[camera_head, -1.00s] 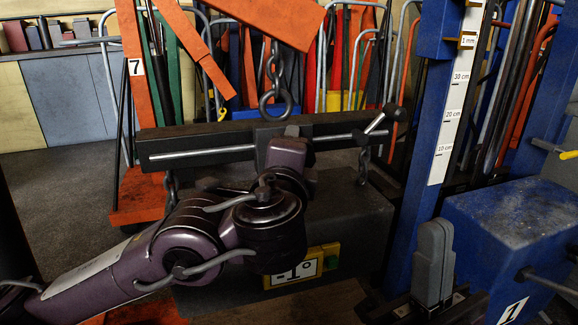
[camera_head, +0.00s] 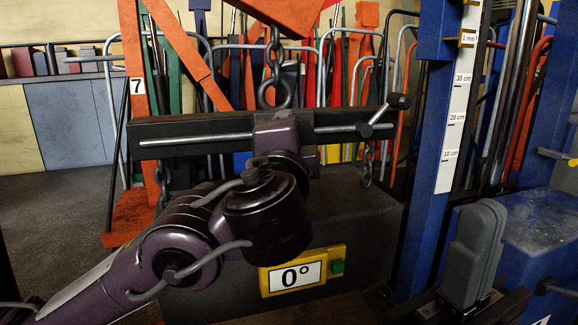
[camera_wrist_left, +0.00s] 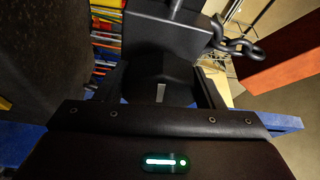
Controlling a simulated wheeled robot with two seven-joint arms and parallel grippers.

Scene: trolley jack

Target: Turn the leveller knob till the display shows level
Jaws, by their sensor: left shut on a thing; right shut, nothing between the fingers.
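The load leveller's dark crossbar (camera_head: 220,131) hangs level from a chain hook, with a metal rod along its front. The yellow-framed display (camera_head: 292,276) on the dark block below reads 0°. My left gripper (camera_head: 278,130) is at the middle of the crossbar; its fingers are hidden there by my purple wrist. In the left wrist view, its fingers (camera_wrist_left: 162,85) close on a dark piece, the leveller knob (camera_wrist_left: 160,68), mostly hidden. My right gripper (camera_head: 482,215) is shut and empty at the lower right, apart from the leveller.
A blue post with a centimetre scale (camera_head: 453,120) stands right of the leveller, near a blue block (camera_head: 545,225). An orange frame marked 7 (camera_head: 137,86) stands at the left. Chains hang from the crossbar. Bare floor shows at the left.

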